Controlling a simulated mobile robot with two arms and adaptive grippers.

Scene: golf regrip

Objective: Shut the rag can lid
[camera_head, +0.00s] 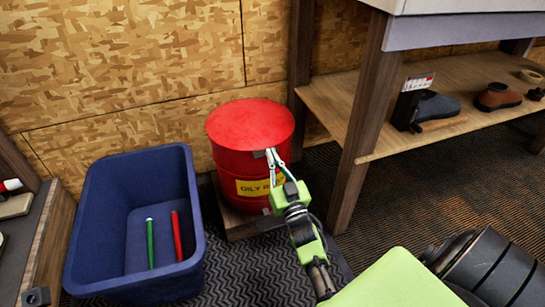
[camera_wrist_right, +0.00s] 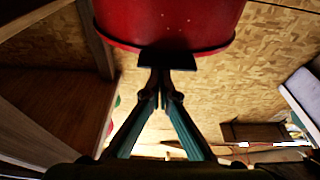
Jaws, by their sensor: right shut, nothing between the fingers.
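The red rag can (camera_head: 240,165) stands upright in the head view with a yellow label, partly hidden by my right gripper. Its round red lid (camera_head: 250,122) lies flat over the top, with no gap that I can see. A dark tab (camera_wrist_right: 168,61) juts from the red rim in the right wrist view. My right gripper (camera_head: 271,156) is shut and empty at the lid's front right edge. In the right wrist view its fingertips (camera_wrist_right: 160,75) are at the tab; I cannot tell whether they touch it. My left gripper is not in view.
A blue bin (camera_head: 91,225) with a green grip (camera_head: 150,243) and a red grip (camera_head: 176,236) inside stands left of the can. A wooden shelf (camera_head: 335,98) with shoe-like items and its leg (camera_head: 357,125) stand close on the right. A wooden wall is behind.

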